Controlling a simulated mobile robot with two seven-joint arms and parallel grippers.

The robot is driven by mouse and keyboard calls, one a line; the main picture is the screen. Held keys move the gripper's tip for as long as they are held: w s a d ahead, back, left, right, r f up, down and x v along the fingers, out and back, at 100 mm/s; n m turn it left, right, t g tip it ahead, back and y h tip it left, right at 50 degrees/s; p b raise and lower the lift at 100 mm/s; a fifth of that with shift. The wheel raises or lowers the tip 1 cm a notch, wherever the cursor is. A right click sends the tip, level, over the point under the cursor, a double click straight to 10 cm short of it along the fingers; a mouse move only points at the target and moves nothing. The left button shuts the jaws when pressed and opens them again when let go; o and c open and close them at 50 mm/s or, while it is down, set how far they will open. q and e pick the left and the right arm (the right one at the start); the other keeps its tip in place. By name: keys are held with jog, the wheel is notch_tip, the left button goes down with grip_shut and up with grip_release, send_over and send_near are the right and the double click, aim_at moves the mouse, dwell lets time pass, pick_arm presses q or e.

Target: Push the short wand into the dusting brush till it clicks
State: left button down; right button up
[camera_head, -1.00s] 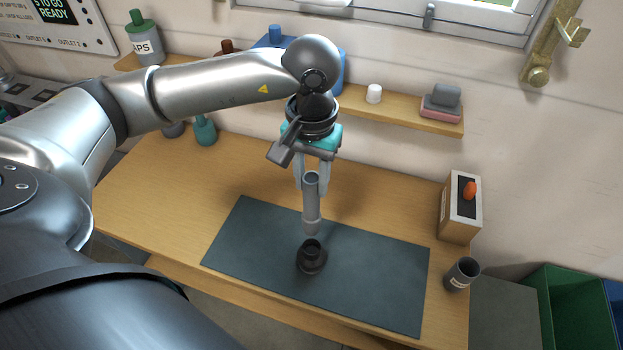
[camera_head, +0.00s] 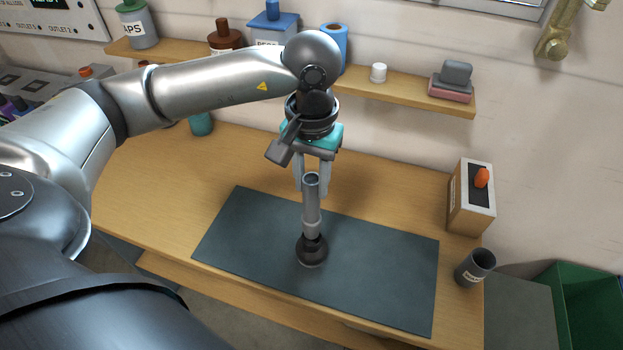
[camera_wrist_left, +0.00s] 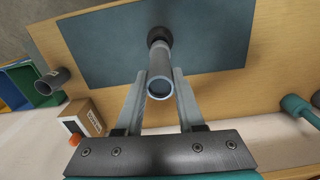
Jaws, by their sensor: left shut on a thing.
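The short wand (camera_head: 311,205) is a grey tube held upright in my left gripper (camera_head: 312,190), which is shut on its upper part. The dusting brush (camera_head: 312,252) is a dark round piece standing on the dark mat (camera_head: 390,268). The wand's lower end meets the brush's neck in the head view; I cannot tell how deep it sits. In the left wrist view the wand (camera_wrist_left: 160,72) lies between the fingers, with the brush (camera_wrist_left: 158,35) at its far end. My right gripper is not in view.
On the wooden table (camera_head: 150,190), a box with an orange knob (camera_head: 470,200) and a dark cup (camera_head: 475,268) stand at the right. A shelf (camera_head: 410,95) with several containers runs along the wall behind my arm. The mat around the brush is clear.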

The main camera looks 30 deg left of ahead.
aim_at(312, 197)
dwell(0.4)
pick_arm(q)
jog(key=shift+b, duration=0.4)
jog(key=shift+b, duration=0.35)
dwell(0.4)
jog(key=shift+f+b, duration=2.1)
jog(key=shift+b, duration=0.3)
jog(key=shift+c, duration=2.2)
grip_release()
jog(key=shift+r+p, duration=2.3)
jog(key=shift+r, duration=1.75)
